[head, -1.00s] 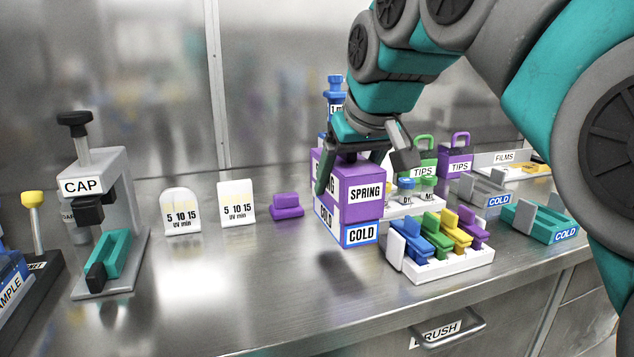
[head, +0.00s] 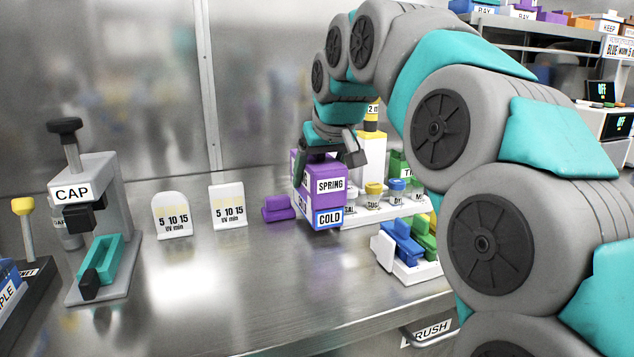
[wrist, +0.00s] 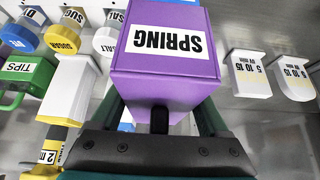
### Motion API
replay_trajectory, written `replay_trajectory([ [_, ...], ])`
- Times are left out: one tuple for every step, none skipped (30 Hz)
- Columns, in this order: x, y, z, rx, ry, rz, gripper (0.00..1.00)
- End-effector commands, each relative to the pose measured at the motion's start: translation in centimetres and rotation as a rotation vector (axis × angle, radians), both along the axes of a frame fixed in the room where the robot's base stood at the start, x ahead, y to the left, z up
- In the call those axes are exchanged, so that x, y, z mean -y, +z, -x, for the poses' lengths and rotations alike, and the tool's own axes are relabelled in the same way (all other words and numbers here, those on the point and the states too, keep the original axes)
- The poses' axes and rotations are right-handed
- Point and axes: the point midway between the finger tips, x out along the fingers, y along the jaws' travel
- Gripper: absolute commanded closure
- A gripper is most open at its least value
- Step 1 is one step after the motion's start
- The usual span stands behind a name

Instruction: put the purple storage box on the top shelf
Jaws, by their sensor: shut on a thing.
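In the wrist view the purple box (wrist: 165,48) fills the top middle, between my gripper's fingers (wrist: 162,115). A shelf (head: 545,30) with BAY-labelled trays shows at the upper right of the head view, partly hidden by my arm.
A small purple block (head: 278,208) and white UV cards (head: 228,207) stand left of the box. A rack of lidded jars (head: 385,205) is close on its right, with a tray of coloured blocks (head: 405,250) in front. A CAP press (head: 95,220) stands left. The front middle bench is clear.

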Motion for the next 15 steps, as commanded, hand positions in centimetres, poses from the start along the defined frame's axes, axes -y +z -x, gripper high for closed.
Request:
replay_trajectory([
  [0.0, -0.6, 0.1, -0.004, 0.001, 0.0, 1.0],
  [0.0, -0.9, 0.1, -0.002, 0.001, 0.0, 1.0],
  [0.0, -1.1, 0.1, 0.001, 0.001, -0.001, 1.0],
  [0.0, -1.3, 0.1, 0.002, 0.001, -0.001, 1.0],
  [0.0, -1.5, 0.1, 0.002, 0.001, -0.001, 1.0],
  [0.0, -1.7, 0.1, 0.001, 0.001, -0.001, 1.0],
  [0.0, -1.7, 0.1, 0.001, 0.001, -0.001, 1.0],
  [0.0, -1.8, 0.1, 0.001, 0.001, -0.001, 1.0],
  [0.0, -1.8, 0.1, 0.002, 0.001, -0.001, 1.0],
  [0.0, -1.8, 0.1, 0.002, 0.001, -0.001, 1.0],
  [0.0, -1.8, 0.0, 0.001, 0.001, -0.001, 1.0],
  [0.0, -1.8, 0.0, 0.001, 0.001, -0.001, 1.0],
  [0.0, -1.8, 0.0, 0.001, 0.001, -0.001, 1.0],
  [0.0, -1.8, 0.0, 0.001, 0.001, -0.001, 1.0],
  [0.0, -1.9, 0.0, 0.001, 0.001, -0.001, 1.0],
])
